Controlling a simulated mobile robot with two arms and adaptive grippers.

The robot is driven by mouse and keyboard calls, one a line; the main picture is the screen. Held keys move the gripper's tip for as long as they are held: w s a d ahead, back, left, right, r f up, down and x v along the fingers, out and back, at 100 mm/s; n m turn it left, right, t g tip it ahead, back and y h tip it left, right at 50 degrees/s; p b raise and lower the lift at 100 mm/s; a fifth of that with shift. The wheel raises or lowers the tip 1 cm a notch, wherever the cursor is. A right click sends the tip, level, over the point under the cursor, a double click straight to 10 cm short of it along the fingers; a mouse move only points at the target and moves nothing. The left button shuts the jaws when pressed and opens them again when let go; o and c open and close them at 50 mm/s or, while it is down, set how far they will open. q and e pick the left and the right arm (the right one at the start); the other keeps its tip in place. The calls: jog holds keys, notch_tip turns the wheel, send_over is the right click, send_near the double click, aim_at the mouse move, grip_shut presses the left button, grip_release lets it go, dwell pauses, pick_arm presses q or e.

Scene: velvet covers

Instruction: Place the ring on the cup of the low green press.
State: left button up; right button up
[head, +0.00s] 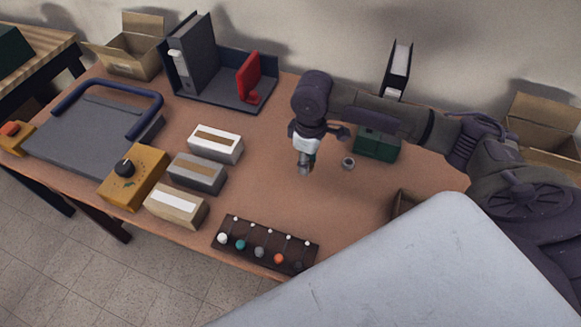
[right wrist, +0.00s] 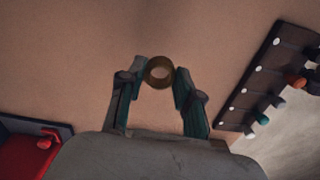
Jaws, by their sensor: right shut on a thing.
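A brownish ring (right wrist: 159,72) sits between the fingertips of my right gripper (right wrist: 160,78) in the right wrist view. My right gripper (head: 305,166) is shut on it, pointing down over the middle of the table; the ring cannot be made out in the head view. The low green press (head: 377,143) stands to the right of the gripper, partly behind my right arm. A small round grey cup (head: 347,162) with a dark opening is at its front left, apart from the gripper. Whether the cup joins the press is unclear. My left gripper is not in view.
A dark rack (head: 265,244) with several coloured knobs lies at the front edge. Several blocks (head: 197,173) and a yellow dial box (head: 133,177) are at left. A red press (head: 248,78) stands behind. The tabletop between gripper and cup is clear.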

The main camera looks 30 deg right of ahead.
aim_at(291, 176)
jog(key=w+a+f, duration=0.1)
jog(key=w+f, duration=0.1)
jog(key=w+a, duration=0.1)
jog(key=shift+w+a+f, duration=0.35)
jog(key=shift+w+f, duration=0.05)
jog(key=shift+f+p, duration=0.35)
jog(key=shift+f, duration=1.65)
jog(key=shift+f, duration=0.1)
jog(key=o, duration=0.8)
jog(key=shift+o, duration=0.2)
